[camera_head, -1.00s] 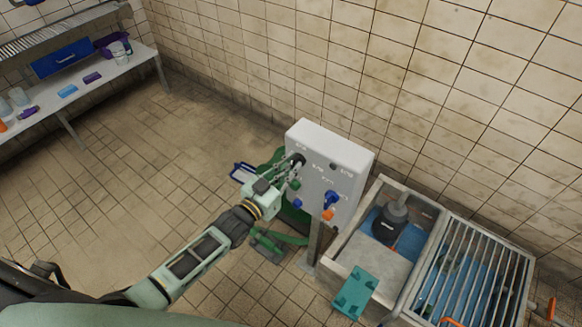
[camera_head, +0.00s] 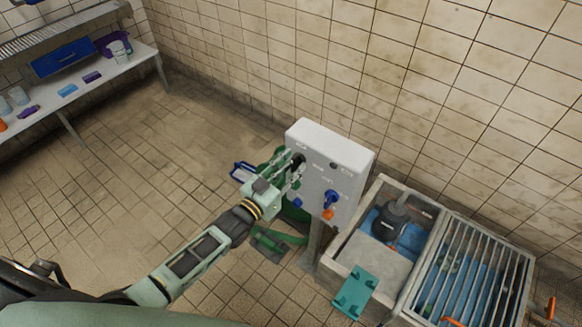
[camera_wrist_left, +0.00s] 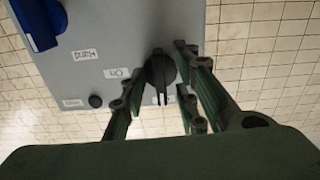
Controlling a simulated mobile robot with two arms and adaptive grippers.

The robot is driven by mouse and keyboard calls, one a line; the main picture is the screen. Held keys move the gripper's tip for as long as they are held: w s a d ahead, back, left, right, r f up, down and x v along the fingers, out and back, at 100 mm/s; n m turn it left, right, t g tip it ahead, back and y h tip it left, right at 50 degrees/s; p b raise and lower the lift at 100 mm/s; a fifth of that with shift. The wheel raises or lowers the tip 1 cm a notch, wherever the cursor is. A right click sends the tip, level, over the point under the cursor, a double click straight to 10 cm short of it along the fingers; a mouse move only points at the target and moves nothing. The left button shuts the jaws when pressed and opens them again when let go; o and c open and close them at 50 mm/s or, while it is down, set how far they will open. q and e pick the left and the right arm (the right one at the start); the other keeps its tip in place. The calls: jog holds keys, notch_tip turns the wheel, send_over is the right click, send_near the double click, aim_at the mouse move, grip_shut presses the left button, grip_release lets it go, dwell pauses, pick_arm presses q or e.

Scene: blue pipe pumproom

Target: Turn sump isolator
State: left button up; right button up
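A light grey control box (camera_head: 335,150) stands on a post in front of the tiled wall. A black rotary knob (camera_wrist_left: 160,72) is on its face, and its dark top shows in the head view (camera_head: 298,159). My left gripper (camera_head: 293,170) is at the knob, its fingers open on either side of it. In the left wrist view the fingers (camera_wrist_left: 158,78) straddle the knob, very near its sides; contact is unclear. A blue handle (camera_head: 331,198) sits lower on the box face. The small labels are hard to read. My right gripper is out of view.
A sump basin (camera_head: 350,245) with a black pump (camera_head: 388,224) and a metal grate (camera_head: 470,265) lies right of the box. A bench (camera_head: 100,85) stands far left.

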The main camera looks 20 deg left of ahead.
pick_arm(q)
jog(key=v, duration=1.2)
dwell(0.3)
jog(key=s+a+f+g+y, duration=0.25)
jog(key=s+f, duration=0.25)
jog(key=f, duration=0.5)
jog(key=s+a+f+n+g+y, duration=0.1)
jog(key=s+f+g, duration=0.25)
jog(key=f, duration=0.65)
jog(key=s+a+f+g+y, duration=0.2)
jog(key=s+f, duration=0.3)
jog(key=f, duration=0.5)
jog(key=s+d+f+g, duration=0.1)
jog(key=s+f+g, duration=0.3)
jog(key=s, duration=0.9)
jog(key=s+d+f+g, duration=0.2)
jog(key=s+f+g, duration=0.2)
jog(key=s+f, duration=0.5)
jog(key=s, duration=0.4)
jog(key=shift+s+f+y, duration=0.15)
jog(key=shift+f+y, duration=0.2)
jog(key=shift+f, duration=0.05)
